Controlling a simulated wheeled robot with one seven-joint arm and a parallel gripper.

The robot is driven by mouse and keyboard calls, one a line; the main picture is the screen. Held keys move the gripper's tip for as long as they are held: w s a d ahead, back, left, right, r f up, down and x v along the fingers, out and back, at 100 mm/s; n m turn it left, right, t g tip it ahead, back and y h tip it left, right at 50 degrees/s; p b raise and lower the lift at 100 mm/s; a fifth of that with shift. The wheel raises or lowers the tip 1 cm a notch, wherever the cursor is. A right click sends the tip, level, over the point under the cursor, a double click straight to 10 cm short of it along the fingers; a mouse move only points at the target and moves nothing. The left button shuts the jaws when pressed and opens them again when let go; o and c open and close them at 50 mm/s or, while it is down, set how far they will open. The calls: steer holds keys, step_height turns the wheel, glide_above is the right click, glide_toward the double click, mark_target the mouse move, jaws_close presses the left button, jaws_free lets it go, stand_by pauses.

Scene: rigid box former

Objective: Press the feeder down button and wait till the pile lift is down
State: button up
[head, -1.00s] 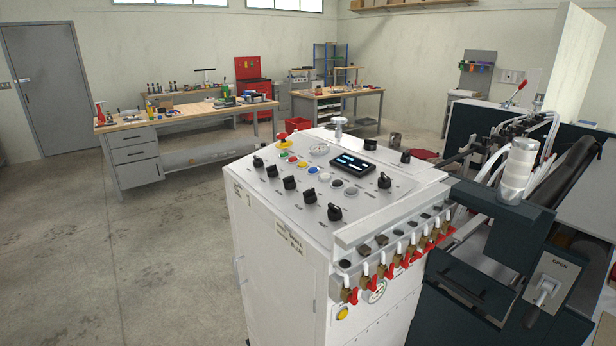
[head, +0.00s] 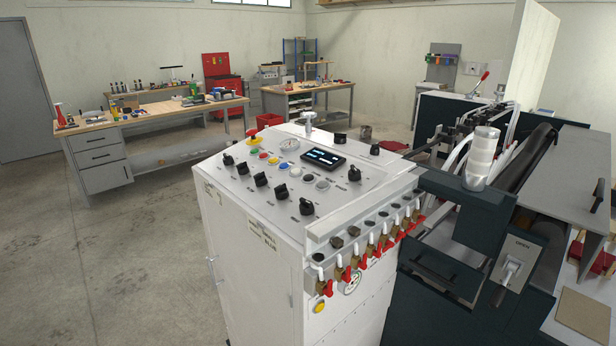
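The white control cabinet (head: 265,260) stands in the middle of the head view. Its sloped top panel carries several black knobs (head: 281,191), a red-and-yellow stop button (head: 254,139), small coloured buttons including a blue one (head: 283,164), grey round buttons (head: 308,177) and a lit display (head: 325,159). The labels are too small to read, so I cannot tell which is the feeder down button. The dark machine (head: 450,215) adjoins the cabinet on the right. I cannot make out the pile lift for certain. My gripper is not in view.
Red-handled valves (head: 372,250) and a yellow button (head: 319,307) are on the cabinet's side. A lever (head: 510,270) is on the machine's front. Workbenches (head: 150,125) stand behind. The floor (head: 110,250) left of the cabinet is clear.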

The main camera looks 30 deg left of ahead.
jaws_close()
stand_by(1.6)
